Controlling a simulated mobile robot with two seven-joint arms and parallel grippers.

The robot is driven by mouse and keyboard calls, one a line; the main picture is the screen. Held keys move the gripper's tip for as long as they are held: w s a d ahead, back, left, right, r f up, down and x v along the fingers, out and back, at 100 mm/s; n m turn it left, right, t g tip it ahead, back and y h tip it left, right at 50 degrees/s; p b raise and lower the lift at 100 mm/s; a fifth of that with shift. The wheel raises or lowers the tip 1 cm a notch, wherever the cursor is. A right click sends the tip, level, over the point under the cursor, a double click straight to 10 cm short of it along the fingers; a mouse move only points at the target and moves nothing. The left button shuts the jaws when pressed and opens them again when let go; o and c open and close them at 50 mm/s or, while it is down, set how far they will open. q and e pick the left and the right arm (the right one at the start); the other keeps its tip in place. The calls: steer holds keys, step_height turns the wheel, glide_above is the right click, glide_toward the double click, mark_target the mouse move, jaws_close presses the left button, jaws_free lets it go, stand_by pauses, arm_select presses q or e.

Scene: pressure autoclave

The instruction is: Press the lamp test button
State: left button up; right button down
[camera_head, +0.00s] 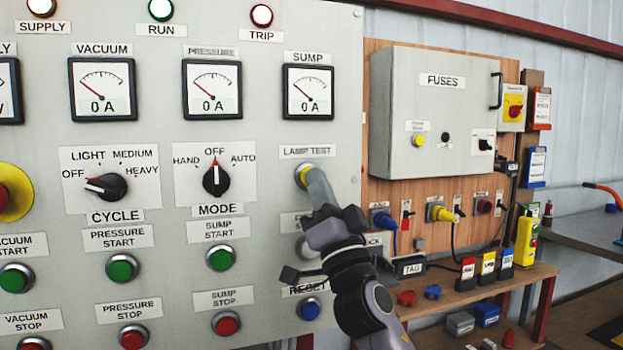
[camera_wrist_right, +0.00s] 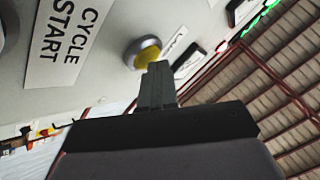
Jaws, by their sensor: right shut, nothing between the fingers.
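The lamp test button (camera_head: 301,174) is a yellow push button in a grey ring, under the LAMP TEST label (camera_head: 307,151) on the grey panel. My right gripper (camera_head: 312,180) is shut and empty, its fingers pointing at this button and covering its right side. In the right wrist view, the closed fingertips (camera_wrist_right: 158,72) overlap the lower edge of the yellow button (camera_wrist_right: 148,56). Whether they touch it or stop just short, I cannot tell. My left gripper is not in view.
Below the button, my right arm partly hides a label and another control. The blue reset button (camera_head: 309,308) is lower, with the black mode knob (camera_head: 215,179) to the left. A fuse box (camera_head: 440,130) stands right of the panel, above a wooden shelf (camera_head: 530,277).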

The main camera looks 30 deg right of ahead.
steer(key=shift+s, duration=0.1)
steer(key=shift+s+a+f, duration=0.1)
steer(key=shift+s+a, duration=0.1)
steer(key=shift+s, duration=0.55)
steer(key=shift+s, duration=0.1)
steer(key=s, duration=0.2)
steer(key=s+a+p, duration=0.1)
steer(key=s, duration=0.1)
steer(key=shift+s+a, duration=0.1)
steer(key=shift+s, duration=0.25)
stand_by(0.6)
